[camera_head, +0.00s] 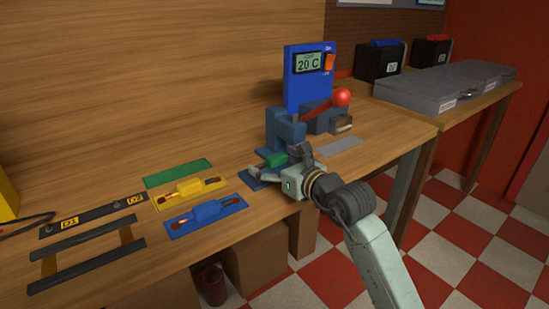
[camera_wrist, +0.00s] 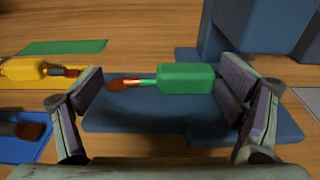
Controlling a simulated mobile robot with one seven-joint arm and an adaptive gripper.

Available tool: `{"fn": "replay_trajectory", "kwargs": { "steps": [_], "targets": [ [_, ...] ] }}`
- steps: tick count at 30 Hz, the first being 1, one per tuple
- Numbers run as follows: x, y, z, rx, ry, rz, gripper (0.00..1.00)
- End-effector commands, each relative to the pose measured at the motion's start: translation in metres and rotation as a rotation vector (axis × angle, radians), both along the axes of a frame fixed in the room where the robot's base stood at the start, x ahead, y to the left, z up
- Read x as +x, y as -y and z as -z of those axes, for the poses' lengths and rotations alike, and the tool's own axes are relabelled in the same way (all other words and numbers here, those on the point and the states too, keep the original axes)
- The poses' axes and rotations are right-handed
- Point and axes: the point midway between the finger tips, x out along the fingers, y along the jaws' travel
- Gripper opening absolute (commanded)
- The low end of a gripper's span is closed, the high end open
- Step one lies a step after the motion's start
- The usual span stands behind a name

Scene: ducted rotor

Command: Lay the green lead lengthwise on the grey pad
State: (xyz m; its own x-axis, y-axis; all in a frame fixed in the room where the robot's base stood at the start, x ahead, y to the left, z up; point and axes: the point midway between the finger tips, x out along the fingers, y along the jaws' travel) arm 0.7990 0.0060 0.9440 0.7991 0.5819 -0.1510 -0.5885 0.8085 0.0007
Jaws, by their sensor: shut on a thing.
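The green lead has a green block body with a copper-coloured end. It shows between my fingers in the wrist view (camera_wrist: 186,78) and in the head view (camera_head: 275,160). My gripper (camera_head: 276,169) is shut on it, one finger at the copper end and one at the block end. In the wrist view, my gripper (camera_wrist: 160,92) is over a dark blue plate (camera_wrist: 145,118); whether the lead touches it is unclear. The grey pad (camera_head: 338,147) lies bare on the bench, right of my gripper. Its edge shows at the wrist view's right side (camera_wrist: 309,97).
A blue press-like device (camera_head: 287,130) with a red ball handle (camera_head: 341,97) stands just behind my gripper. A blue display box (camera_head: 308,75) is behind it. Yellow (camera_head: 190,188) and blue (camera_head: 207,212) leads lie on matching pads at left. A green pad (camera_head: 178,173) is empty.

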Motion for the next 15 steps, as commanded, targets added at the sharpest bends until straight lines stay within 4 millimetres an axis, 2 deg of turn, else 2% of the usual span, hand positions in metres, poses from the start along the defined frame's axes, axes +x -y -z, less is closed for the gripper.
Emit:
{"fn": "replay_trajectory", "kwargs": {
  "steps": [12, 13, 15],
  "targets": [
    [-0.0005, 0.0007, 0.0069, 0.000, 0.001, 0.001, 0.55],
    [-0.0005, 0.0008, 0.0051, 0.000, 0.001, 0.001, 0.90],
    [-0.0005, 0.0009, 0.0048, 0.000, 0.001, 0.001, 0.94]
  ]
}}
